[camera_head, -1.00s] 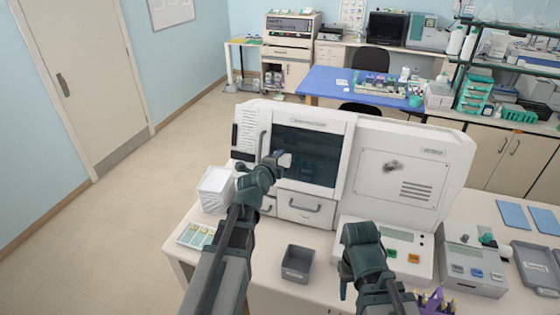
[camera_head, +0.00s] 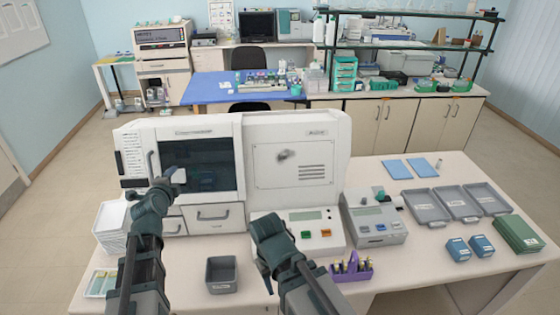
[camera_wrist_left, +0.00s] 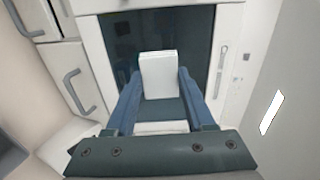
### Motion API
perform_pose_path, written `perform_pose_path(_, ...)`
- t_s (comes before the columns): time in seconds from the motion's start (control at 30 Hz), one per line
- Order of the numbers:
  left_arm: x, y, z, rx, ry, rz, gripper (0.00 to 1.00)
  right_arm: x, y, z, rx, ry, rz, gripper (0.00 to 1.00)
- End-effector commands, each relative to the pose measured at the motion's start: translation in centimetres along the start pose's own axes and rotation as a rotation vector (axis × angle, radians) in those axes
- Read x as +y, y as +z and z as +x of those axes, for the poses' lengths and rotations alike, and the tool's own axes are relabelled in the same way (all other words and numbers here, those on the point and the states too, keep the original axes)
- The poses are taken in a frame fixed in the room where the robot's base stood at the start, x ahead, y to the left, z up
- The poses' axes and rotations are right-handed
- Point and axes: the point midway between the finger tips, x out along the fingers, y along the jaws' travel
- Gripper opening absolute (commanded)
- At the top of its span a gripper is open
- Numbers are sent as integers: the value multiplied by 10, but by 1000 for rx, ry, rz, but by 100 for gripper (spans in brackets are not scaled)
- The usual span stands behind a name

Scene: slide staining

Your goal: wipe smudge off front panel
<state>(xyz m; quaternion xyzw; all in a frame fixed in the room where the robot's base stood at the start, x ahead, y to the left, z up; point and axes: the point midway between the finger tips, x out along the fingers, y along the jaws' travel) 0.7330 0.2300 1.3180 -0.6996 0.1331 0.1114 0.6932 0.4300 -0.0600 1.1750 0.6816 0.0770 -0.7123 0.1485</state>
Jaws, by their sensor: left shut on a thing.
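The smudge (camera_head: 287,155) is a dark grey patch on the upper part of the white front panel (camera_head: 275,174), on the right half of the big machine. My left gripper (camera_head: 170,180) is shut on a white wiping pad (camera_head: 178,175) in front of the machine's dark window (camera_head: 205,160), left of the smudge. In the left wrist view the pad (camera_wrist_left: 160,75) stands between the two fingers, with the dark window behind it; whether it touches the glass I cannot tell. My right gripper (camera_head: 268,232) is low in front of the machine; its jaws are not clear.
A grey bin (camera_head: 221,274) and a purple rack (camera_head: 351,270) stand near the front edge. A keypad unit (camera_head: 310,233) and a grey instrument (camera_head: 374,218) sit below and right of the panel. White stacked trays (camera_head: 110,226) stand at left; grey trays (camera_head: 424,206) lie at right.

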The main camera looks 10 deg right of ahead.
Motion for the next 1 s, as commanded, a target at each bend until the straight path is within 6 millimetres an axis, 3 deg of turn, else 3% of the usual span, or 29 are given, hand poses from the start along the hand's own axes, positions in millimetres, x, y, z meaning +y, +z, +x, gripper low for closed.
perform_pose_path(0.27, 36, 0, 13, 0, 0, 0, 9, -4, -2, 38, 0, 1, -2, 50)
perform_pose_path(0.7, 150, 2, 54, 0, 0, 0, 9, -14, -10, 158, 1, 3, -9, 50)
perform_pose_path(0.83, 164, 2, 60, 0, 0, 0, 9, -16, -11, 174, 2, 3, -11, 50)
perform_pose_path(1.0, 164, 2, 59, 0, 0, 0, 9, -16, -11, 173, 2, 3, -12, 50)
